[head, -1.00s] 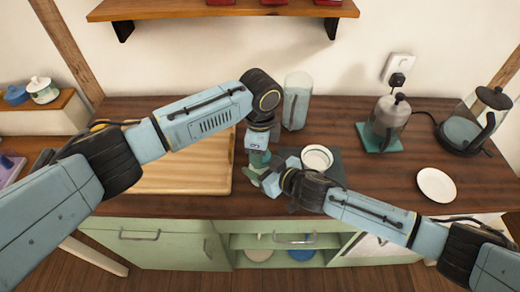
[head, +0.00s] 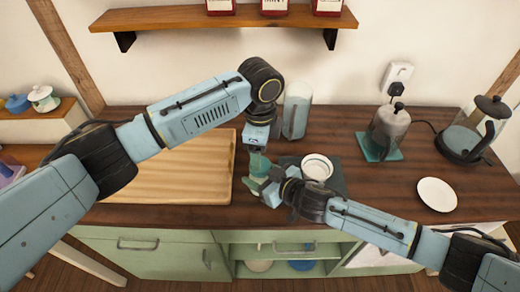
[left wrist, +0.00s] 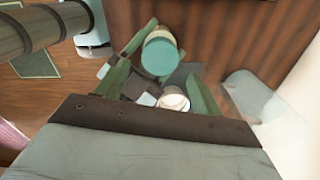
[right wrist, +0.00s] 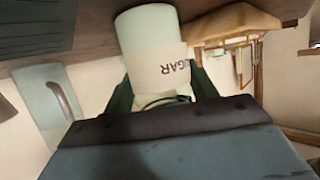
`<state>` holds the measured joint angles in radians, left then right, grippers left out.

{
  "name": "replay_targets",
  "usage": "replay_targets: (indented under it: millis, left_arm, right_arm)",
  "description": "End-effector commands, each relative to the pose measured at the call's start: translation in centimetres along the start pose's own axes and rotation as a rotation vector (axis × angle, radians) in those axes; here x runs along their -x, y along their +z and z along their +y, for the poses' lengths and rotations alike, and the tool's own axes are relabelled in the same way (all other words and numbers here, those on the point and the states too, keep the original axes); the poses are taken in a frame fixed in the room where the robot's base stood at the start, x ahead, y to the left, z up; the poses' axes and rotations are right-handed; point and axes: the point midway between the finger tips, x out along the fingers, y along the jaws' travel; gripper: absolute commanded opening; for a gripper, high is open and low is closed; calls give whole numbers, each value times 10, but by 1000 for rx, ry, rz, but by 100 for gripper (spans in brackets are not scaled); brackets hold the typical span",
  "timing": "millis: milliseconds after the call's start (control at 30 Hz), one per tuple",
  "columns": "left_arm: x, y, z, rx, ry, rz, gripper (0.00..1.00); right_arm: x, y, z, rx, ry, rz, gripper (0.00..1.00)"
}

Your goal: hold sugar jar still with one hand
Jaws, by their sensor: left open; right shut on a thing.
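The sugar jar is pale with a cream label reading "SUGAR" in the right wrist view (right wrist: 160,52). My right gripper (head: 268,190) is shut on it. In the right wrist view the fingers stand on either side of the jar. A teal round top of the jar shows in the left wrist view (left wrist: 159,58). In the head view the jar is mostly hidden by both grippers. My left gripper (head: 257,152) is open above the jar. Its spread fingers show in the left wrist view (left wrist: 160,85), with the jar's top between and beyond them.
A white bowl (head: 317,167) stands on a dark mat (head: 337,180) just right of the grippers. A clear jug (head: 296,110) is behind. A wooden board (head: 180,175) lies left. A grinder-like jar (head: 386,130), a glass kettle (head: 468,130) and a white plate (head: 437,194) are right.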

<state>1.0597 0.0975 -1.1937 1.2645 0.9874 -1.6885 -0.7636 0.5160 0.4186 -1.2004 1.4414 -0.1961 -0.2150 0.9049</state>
Motion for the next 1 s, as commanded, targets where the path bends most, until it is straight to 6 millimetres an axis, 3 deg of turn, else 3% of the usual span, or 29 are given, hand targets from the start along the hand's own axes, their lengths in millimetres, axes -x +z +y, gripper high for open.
replay_targets:
  millis: [300,467,567,1000]
  left_arm:
    - [26,0,-2,-413,-6,-3,67]
    - [31,0,0,-540,-1,-2,67]
    - [24,0,0,-562,2,0,67]
    - [-38,0,0,-560,1,0,67]
  right_arm:
    - [0,0,0,0,0,0,0]
    - [0,0,0,0,0,0,0]
    - [0,0,0,0,0,0,0]
    - [0,0,0,0,0,0,0]
